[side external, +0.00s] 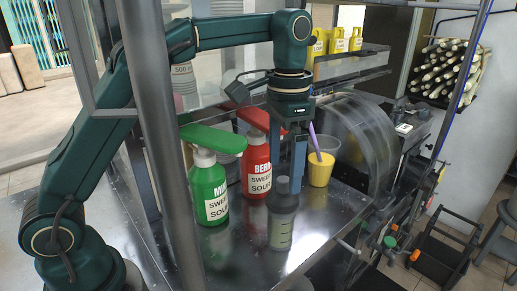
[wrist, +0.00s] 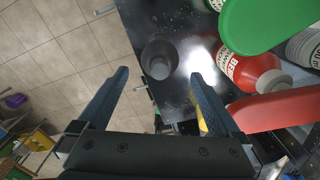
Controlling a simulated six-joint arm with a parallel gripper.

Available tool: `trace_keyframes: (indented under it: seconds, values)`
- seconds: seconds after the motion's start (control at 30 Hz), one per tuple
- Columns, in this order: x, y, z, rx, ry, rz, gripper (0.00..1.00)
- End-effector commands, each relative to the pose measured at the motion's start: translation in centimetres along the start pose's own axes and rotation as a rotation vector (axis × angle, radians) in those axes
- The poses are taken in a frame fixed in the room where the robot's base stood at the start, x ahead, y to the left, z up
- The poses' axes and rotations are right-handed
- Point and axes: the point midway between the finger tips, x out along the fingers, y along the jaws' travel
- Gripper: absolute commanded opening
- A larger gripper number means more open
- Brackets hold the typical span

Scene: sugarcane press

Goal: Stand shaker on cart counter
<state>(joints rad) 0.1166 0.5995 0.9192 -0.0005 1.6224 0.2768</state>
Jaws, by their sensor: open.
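The shaker (side external: 282,218) is a dark grey, partly see-through cup with a narrower top and pale markings. It stands upright on the shiny metal cart counter (side external: 236,262), near its front edge. My gripper (side external: 296,185) points down at the shaker's top, its blue fingers overlapping it in the side view. In the wrist view my open gripper (wrist: 160,76) has the shaker (wrist: 158,60) in line with the gap between its fingertips. Neither finger visibly closes on it, and whether one touches it is unclear.
A green bottle (side external: 209,192) and a red bottle (side external: 257,168), with broad pump tops, stand left of the shaker. A yellow cup (side external: 320,170) with a purple stick stands behind right. The cane press (side external: 355,135) is at right. Bare counter lies in front.

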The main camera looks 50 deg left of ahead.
Motion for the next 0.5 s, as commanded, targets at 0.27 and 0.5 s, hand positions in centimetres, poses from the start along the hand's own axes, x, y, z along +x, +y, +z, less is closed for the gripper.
trace_keyframes:
  seconds: [0.27, 0.5]
  values:
    - [-2.5, 0.0, -0.1, 0.0, 0.003, -0.001, 1.0]
    - [-3.5, 0.0, 0.0, 0.0, 0.001, 0.0, 1.0]
